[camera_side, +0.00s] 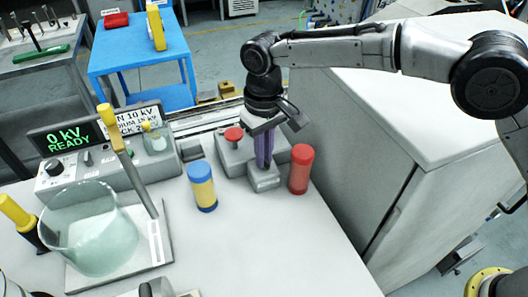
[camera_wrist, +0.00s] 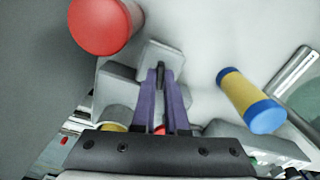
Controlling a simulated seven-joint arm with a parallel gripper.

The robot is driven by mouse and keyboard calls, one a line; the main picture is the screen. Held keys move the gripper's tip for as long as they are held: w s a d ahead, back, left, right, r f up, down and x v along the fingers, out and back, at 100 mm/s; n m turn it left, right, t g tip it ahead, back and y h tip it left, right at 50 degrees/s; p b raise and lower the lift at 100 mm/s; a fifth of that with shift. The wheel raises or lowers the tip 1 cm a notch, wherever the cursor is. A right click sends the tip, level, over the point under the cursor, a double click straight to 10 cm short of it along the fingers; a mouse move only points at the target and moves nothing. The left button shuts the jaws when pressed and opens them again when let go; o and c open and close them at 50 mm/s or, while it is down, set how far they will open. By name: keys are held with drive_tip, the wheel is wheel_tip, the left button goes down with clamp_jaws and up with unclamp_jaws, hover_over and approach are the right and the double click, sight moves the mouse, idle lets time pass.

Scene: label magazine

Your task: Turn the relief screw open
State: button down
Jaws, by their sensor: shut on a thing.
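My gripper (camera_side: 263,163) points down with purple fingers over a small grey block (camera_side: 263,183) at the front of a grey device. In the wrist view the fingertips (camera_wrist: 160,72) are closed around a small dark upright piece above the grey block (camera_wrist: 157,53). It appears to be the relief screw, mostly hidden by the fingers; its turn angle cannot be told. A red knob (camera_side: 233,134) sits on the device behind and left of my gripper.
A red cylinder (camera_side: 301,168) stands close right of my gripper. A blue and yellow cylinder (camera_side: 202,186) stands to the left. Farther left are a glass beaker (camera_side: 95,235) and a panel reading "0 kV READY" (camera_side: 68,140).

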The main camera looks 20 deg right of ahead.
drive_tip(key=n, duration=0.4)
drive_tip(key=shift+r+n, duration=0.1)
drive_tip(key=shift+n, duration=2.5)
drive_tip(key=c, duration=0.9)
unclamp_jaws()
drive_tip(key=shift+c, duration=0.2)
wheel_tip(320, 180, up, 14)
